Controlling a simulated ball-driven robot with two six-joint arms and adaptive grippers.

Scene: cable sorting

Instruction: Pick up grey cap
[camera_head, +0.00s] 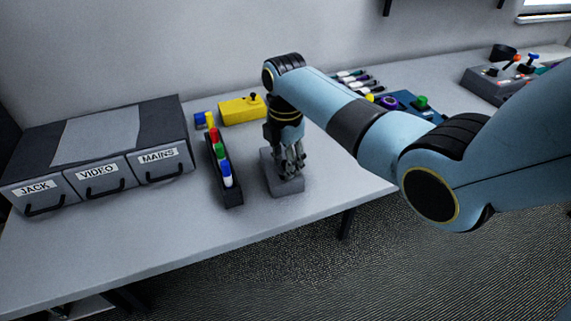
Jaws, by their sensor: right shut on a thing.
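My right gripper (292,165) points straight down over a low grey block (288,187) on the table. Its fingers are closed at the block's top, shut on a small grey thing that fits the grey cap. The fingers hide most of the cap, and I cannot tell whether it still touches the block. My left gripper is not in view.
A dark narrow rack (232,197) with several coloured caps stands just left of the gripper. A yellow box (241,111) lies behind. Labelled drawers (98,180) stand at the left. A blue panel (405,100) is at the back right. The front table is clear.

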